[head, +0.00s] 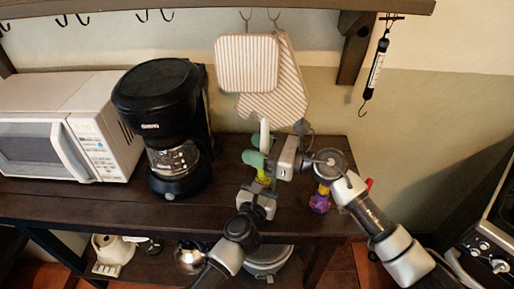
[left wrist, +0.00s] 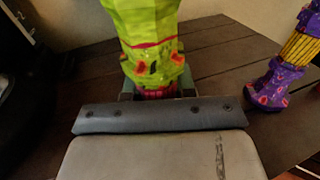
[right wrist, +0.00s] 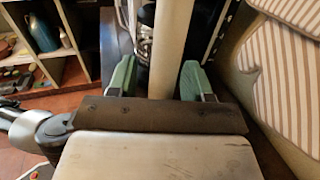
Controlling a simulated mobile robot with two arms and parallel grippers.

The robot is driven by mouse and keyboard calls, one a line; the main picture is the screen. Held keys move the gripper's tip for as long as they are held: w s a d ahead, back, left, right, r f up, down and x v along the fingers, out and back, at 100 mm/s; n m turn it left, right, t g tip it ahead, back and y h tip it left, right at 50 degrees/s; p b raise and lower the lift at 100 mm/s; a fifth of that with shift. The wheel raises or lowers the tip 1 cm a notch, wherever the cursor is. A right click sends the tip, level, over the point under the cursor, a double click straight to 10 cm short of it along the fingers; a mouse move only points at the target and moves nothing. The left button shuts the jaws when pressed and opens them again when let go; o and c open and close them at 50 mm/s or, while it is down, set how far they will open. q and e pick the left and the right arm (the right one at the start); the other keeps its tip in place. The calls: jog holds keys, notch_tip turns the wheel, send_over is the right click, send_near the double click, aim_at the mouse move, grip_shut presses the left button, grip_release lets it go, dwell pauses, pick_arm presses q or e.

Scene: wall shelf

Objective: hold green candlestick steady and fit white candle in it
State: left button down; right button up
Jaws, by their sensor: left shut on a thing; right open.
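The green candlestick (left wrist: 145,50), with red and dark patches, stands upright on the dark shelf; a little of it shows in the head view (head: 263,177). My left gripper (left wrist: 158,92) is shut on its lower part, and also shows in the head view (head: 262,190). The white candle (head: 264,136) is upright above the candlestick and in line with it. It stands between the green fingers of my right gripper (right wrist: 160,80), which is open around it. The right gripper hides where candle and candlestick meet, so I cannot tell how the candle sits.
A purple and yellow candlestick (head: 320,199) stands to the right on the shelf (head: 100,205). A black coffee maker (head: 165,110) and a white microwave (head: 60,125) stand to the left. Striped potholders (head: 248,65) hang on the wall behind.

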jog(key=v, duration=1.2)
jog(key=shift+r, duration=0.1)
pick_arm(q)
jog(key=c, duration=0.8)
grip_release()
jog(key=shift+s, duration=0.1)
